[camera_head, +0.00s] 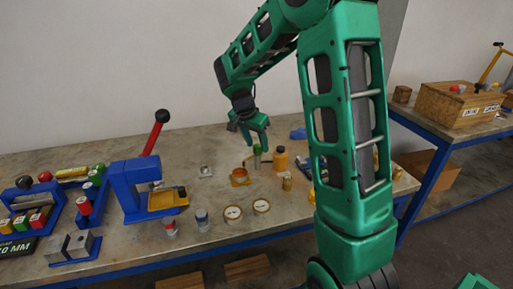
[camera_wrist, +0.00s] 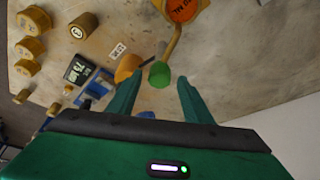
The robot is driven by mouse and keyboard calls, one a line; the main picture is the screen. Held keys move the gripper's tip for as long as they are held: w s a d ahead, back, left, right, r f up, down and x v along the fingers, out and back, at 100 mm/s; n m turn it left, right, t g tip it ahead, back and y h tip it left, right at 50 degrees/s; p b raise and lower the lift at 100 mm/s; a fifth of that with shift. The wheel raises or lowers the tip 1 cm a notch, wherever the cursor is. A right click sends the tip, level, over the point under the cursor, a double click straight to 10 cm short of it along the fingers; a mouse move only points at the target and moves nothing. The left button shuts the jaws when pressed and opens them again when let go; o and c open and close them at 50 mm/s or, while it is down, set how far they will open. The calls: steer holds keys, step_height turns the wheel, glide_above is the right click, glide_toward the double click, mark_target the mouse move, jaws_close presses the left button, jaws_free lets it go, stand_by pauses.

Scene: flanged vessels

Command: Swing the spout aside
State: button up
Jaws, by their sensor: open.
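The spout (camera_wrist: 174,42) is a thin yellow arm running from an orange-topped yellow flanged vessel (camera_wrist: 182,8) to a round green end (camera_wrist: 160,74). In the head view, the vessel (camera_head: 241,180) stands on the table and the green end (camera_head: 257,151) shows just under my gripper (camera_head: 254,142). In the wrist view, my gripper (camera_wrist: 157,92) is open, its two green fingers spread, with the green end near the gap between the fingertips, closer to the left one. Nothing is held. I cannot tell whether the fingers touch it.
An orange bottle (camera_head: 280,159) stands close to the right of the green end. Two round pale-topped pieces (camera_head: 233,213) lie in front of the vessel. A blue press (camera_head: 137,184) with a red lever stands to the left. Table behind the vessel is mostly clear.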

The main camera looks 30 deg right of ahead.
steer(key=shift+x, duration=1.1)
jaws_close()
steer(key=shift+d, duration=0.15)
steer(key=shift+d, duration=0.1)
